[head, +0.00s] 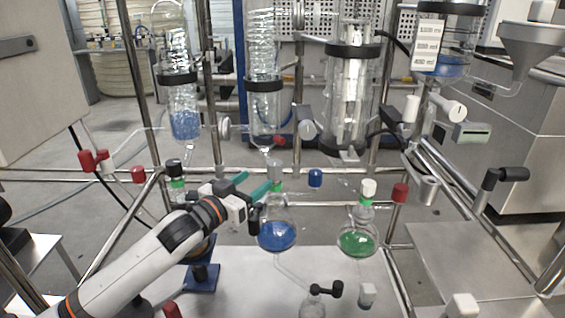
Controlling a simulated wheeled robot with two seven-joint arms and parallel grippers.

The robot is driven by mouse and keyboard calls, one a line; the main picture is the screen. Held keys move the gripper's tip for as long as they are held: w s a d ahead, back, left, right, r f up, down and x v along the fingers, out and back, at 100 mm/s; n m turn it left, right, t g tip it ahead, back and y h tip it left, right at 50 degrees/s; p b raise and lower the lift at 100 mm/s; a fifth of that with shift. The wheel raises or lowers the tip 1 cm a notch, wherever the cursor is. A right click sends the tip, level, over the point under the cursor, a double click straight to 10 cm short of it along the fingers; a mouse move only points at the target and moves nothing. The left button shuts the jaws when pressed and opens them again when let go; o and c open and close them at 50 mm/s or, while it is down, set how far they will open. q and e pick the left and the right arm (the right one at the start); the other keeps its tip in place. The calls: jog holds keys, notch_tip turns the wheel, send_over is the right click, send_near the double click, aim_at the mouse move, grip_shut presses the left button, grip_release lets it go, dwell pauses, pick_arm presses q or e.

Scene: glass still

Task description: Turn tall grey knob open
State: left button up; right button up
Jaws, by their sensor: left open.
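A tall grey knob (306,121) stands out near the middle glass columns, just right of a small red knob (280,141). A rounder pale grey knob (225,128) sits further left, so I cannot be sure which one the task names. My left gripper (254,184) is open, with its two green fingertips apart and nothing seen between them. It is below and left of the tall grey knob, apart from it, close to the neck of the flask with blue liquid (277,236). My right gripper is not in view.
A flask with green liquid (357,241) hangs to the right. A blue knob (315,177) and a red knob (400,192) sit on the metal frame. Glass columns (264,85) and metal rods crowd the space behind my gripper. A pale tabletop (330,270) lies below.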

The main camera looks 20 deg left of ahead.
aim_at(280, 164)
pick_arm(q)
jog(key=x, duration=0.9)
jog(key=shift+w, duration=0.2)
jog(key=shift+w+d, duration=0.2)
jog(key=shift+w, duration=0.1)
jog(key=shift+w+d, duration=0.1)
jog(key=shift+w, duration=0.15)
jog(key=c, duration=1)
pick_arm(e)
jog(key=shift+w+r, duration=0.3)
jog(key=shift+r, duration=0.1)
